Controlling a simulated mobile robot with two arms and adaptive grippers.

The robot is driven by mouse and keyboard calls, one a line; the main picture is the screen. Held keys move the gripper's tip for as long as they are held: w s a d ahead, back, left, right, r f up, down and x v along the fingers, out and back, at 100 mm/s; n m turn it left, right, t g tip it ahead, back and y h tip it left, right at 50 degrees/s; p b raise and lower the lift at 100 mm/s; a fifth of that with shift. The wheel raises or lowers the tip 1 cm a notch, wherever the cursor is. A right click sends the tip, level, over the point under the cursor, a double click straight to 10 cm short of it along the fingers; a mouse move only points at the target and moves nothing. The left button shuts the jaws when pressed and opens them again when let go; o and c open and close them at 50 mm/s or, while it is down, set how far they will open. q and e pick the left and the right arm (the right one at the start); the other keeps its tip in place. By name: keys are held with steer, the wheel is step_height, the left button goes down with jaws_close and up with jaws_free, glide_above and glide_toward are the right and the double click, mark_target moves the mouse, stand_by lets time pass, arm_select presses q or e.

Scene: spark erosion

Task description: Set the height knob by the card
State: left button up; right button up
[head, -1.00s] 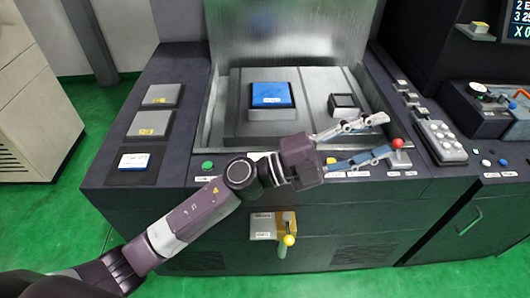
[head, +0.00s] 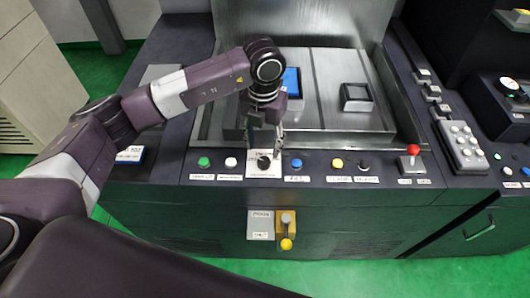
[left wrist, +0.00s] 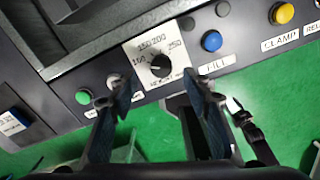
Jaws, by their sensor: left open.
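The height knob (head: 264,163) is a black dial on a white scale plate on the machine's front panel. In the left wrist view the knob (left wrist: 160,65) has marks including 150, 200 and 250 around it; its exact setting is unclear. My left gripper (head: 264,142) points down just above and behind the knob in the head view. Its open fingers (left wrist: 160,86) appear on either side below the knob in the left wrist view, with nothing between them. A small white-and-blue card (head: 130,155) lies on the left ledge; its text is unreadable. My right gripper is not seen.
A green button (head: 204,162) and a white button (head: 231,162) sit left of the knob. A blue button (head: 296,163) is close on its right, then a yellow one (head: 337,163). A red-topped lever (head: 412,150) stands farther right.

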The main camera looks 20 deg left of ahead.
mark_target(264, 160)
arm_select(q)
step_height(264, 160, down, 5)
steer(key=shift+s+p, duration=0.15)
steer(key=shift+p, duration=0.7)
steer(key=shift+f, duration=0.55)
steer(key=shift+c, duration=0.5)
